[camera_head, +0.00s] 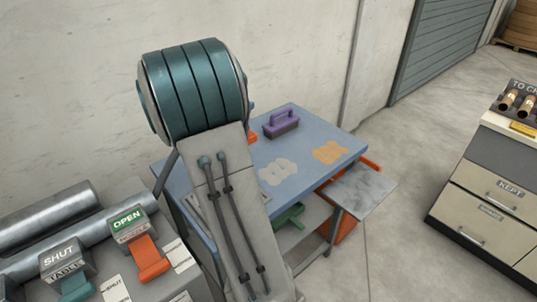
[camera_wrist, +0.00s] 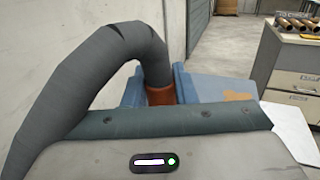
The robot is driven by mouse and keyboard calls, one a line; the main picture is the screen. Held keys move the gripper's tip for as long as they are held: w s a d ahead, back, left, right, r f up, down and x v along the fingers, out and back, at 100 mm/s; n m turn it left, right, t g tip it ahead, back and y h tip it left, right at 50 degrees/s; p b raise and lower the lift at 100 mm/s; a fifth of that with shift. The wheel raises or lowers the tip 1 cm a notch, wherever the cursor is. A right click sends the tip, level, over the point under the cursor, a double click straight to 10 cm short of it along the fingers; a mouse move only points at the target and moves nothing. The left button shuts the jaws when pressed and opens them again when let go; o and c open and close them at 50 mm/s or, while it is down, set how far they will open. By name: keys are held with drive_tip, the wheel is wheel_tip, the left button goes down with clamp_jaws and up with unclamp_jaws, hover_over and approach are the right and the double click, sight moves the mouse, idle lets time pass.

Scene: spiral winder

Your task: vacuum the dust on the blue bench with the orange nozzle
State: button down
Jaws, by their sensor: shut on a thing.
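The blue bench (camera_head: 304,125) stands behind my arm in the head view. A pale dust patch (camera_head: 278,172) lies on its middle and a tan-orange dust patch (camera_head: 331,152) nearer its right side. The tan patch also shows in the wrist view (camera_wrist: 238,96). In the wrist view the orange nozzle (camera_wrist: 160,94) shows only as an orange collar on a thick grey hose (camera_wrist: 75,80), in front of the bench. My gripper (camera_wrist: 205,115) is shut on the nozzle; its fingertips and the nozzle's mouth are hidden. A small orange part shows beside my arm in the head view (camera_head: 252,136).
A purple-handled brush (camera_head: 281,123) stands at the bench's back edge. A grey side plate (camera_head: 358,190) juts from its right front, with a green object (camera_head: 290,215) below. OPEN (camera_head: 128,222) and SHUT (camera_head: 62,257) levers are at left. A drawer cabinet (camera_head: 490,190) stands right, across clear floor.

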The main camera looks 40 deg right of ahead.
idle(0.4)
drive_tip(key=shift+s+d+f+m+g+b, duration=1.7)
drive_tip(key=shift+s+f+m+g, duration=1.3)
drive_tip(key=shift+s+f+g, duration=1.85)
drive_tip(key=shift+w+d+x, duration=0.2)
drive_tip(key=shift+w+x, duration=0.7)
drive_tip(key=shift+x, duration=3.05)
drive_tip(key=shift+w+d+f+v, duration=0.2)
drive_tip(key=shift+w+v, duration=0.8)
drive_tip(key=shift+v, duration=3.55)
drive_tip(key=shift+t+h, duration=0.25)
drive_tip(key=shift+h, duration=0.05)
drive_tip(key=shift+d+r+p, duration=0.1)
drive_tip(key=shift+r+p, duration=1.95)
drive_tip(key=shift+r, duration=0.4)
